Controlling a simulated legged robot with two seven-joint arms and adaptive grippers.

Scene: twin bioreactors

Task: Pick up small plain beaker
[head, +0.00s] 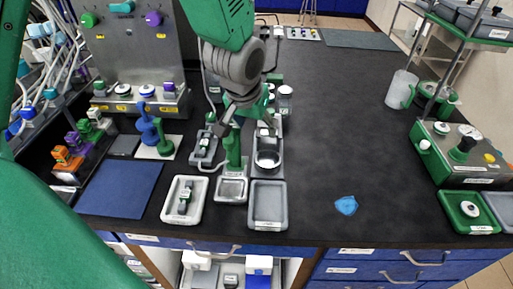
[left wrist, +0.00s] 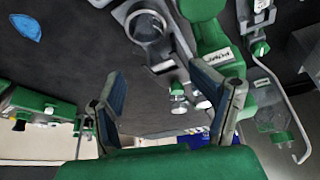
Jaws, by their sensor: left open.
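A small round clear vessel (head: 268,160), which looks like the small plain beaker, stands upright on a grey stand in the middle of the bench. It also shows as a round rim in the left wrist view (left wrist: 148,27), beyond the fingers and near the top edge. My left gripper (head: 243,122) hangs above the bench, just behind and left of the vessel in the head view. Its two fingers are spread apart with nothing between them in the left wrist view (left wrist: 160,78). The gripper is apart from the vessel. My right gripper is not in view.
A green upright device (head: 233,150) stands close beside the vessel. Grey tray (head: 268,222) and white tray (head: 167,206) lie in front. A blue patch (head: 346,205) lies on the open bench to the right. A larger beaker (head: 401,90) stands at the far right.

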